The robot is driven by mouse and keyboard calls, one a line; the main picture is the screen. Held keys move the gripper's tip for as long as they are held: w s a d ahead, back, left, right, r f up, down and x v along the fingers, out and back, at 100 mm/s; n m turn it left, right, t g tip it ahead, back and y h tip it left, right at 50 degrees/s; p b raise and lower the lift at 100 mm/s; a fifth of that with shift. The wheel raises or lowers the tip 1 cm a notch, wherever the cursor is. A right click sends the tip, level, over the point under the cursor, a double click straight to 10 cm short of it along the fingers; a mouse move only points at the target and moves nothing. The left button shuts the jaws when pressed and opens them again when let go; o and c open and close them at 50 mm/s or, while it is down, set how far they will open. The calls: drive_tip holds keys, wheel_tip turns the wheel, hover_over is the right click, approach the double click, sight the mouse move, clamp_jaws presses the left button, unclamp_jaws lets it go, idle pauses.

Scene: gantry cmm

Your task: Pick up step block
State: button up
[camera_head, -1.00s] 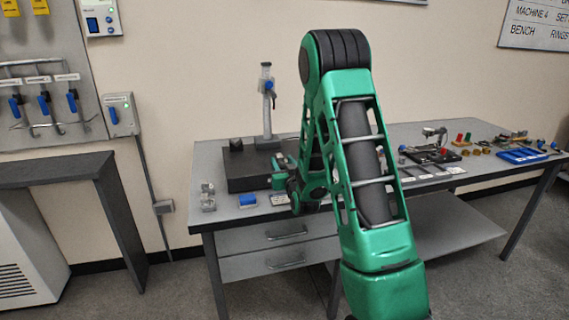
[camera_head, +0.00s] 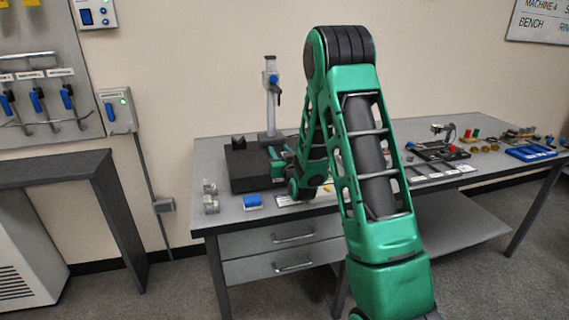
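Small silvery-grey metal blocks (camera_head: 210,198) stand near the left front corner of the grey bench; one may be the step block, but they are too small to tell for sure. A dark block (camera_head: 238,142) sits on the black surface plate. My green arm reaches over the bench. My gripper (camera_head: 277,162) is at its far end, above the plate's right part and right of the metal blocks. It is small and partly hidden by my own arm links, so its fingers cannot be made out. I see nothing clearly held in it.
A blue block (camera_head: 252,202) lies at the bench's front edge. A stand with an upright column (camera_head: 271,95) rises behind the black plate (camera_head: 250,180). Fixtures, small parts and a blue tray (camera_head: 531,153) fill the right side. A dark side table (camera_head: 60,168) stands left.

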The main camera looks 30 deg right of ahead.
drive_tip(key=shift+d, duration=0.2)
clamp_jaws()
drive_tip(key=shift+s+d+r, duration=0.1)
